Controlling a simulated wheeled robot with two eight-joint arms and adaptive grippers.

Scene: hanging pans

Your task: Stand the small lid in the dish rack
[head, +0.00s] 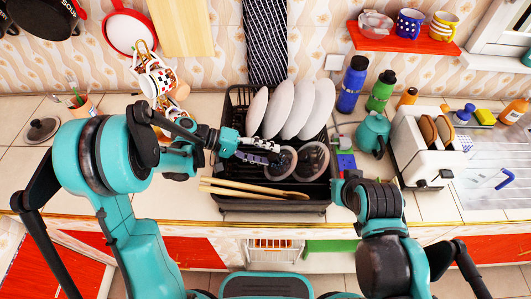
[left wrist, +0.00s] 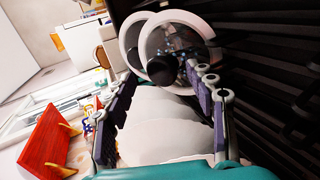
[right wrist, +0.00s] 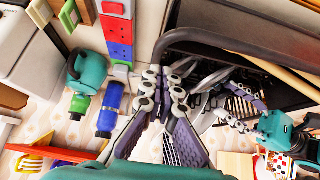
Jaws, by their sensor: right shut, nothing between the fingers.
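Two round glass lids with dark knobs stand tilted in the black dish rack (head: 319,205): a left lid (head: 283,172) and a right lid (head: 316,151). I cannot tell which is the small lid. Both lids show overlapping in the left wrist view (left wrist: 178,42). My left gripper (head: 272,153) reaches over the rack at the left lid. Its fingers (left wrist: 162,82) are spread apart, with a knob just beyond or between the tips; contact is unclear. My right gripper (right wrist: 164,76) is shut and empty beside the rack's right end. Its fingers are mostly hidden in the head view.
White plates (head: 297,108) stand at the rack's back; wooden utensils (head: 252,190) lie along its front. Another dark lid (head: 42,129) lies on the left counter. A teal kettle (head: 373,133), bottles (head: 352,85) and a toaster (head: 424,150) stand to the right.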

